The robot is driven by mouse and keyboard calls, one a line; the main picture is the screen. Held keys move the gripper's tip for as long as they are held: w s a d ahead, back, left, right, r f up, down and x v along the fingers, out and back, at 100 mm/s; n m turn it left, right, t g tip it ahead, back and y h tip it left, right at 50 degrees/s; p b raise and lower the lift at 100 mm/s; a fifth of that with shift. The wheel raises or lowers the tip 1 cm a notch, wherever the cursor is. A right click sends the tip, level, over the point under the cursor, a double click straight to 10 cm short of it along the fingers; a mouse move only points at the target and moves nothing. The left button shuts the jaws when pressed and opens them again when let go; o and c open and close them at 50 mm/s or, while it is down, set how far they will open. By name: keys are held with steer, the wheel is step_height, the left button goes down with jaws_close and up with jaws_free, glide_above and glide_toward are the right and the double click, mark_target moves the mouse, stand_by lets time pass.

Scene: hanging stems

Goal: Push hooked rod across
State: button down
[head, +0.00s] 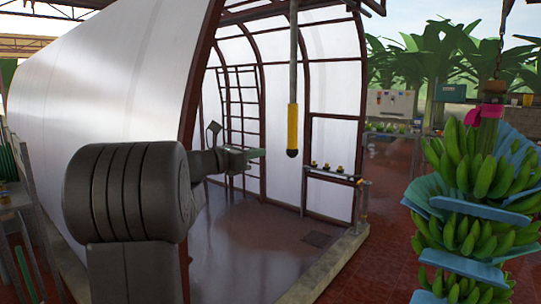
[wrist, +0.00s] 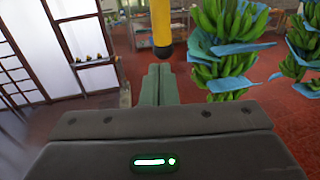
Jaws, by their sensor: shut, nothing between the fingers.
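The rod hangs straight down from above in the head view, a grey shaft with a yellow grip (head: 292,126) and a dark rounded lower end. Its top runs out of the picture, and I see no hook. In the wrist view its yellow lower part (wrist: 161,22) with a dark tip shows just beyond my fingertips. My gripper (head: 256,154) is just left of the rod's lower end in the head view. In the wrist view my gripper (wrist: 158,72) has its green fingers together, with nothing between them. I cannot tell whether they touch the rod.
A banana bunch (head: 470,160) with blue sheets hangs from a chain at the right. Several bunches (wrist: 238,40) show in the wrist view. A white-walled tunnel (head: 110,85) with dark red frames (head: 363,80) stands at left and behind. Red floor (head: 400,200) lies open between.

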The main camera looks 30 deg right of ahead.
steer(key=shift+s+a+b, duration=0.2)
steer(key=shift+s+a, duration=0.05)
steer(key=shift+a, duration=0.95)
steer(key=shift+s+a+b, duration=0.15)
steer(key=shift+s+a, duration=0.05)
steer(key=shift+a, duration=0.95)
steer(key=w+d+p, duration=0.2)
steer(key=d, duration=1.1)
steer(key=shift+w+d+p, duration=0.35)
steer(key=shift+d, duration=0.05)
steer(key=shift+a, duration=0.1)
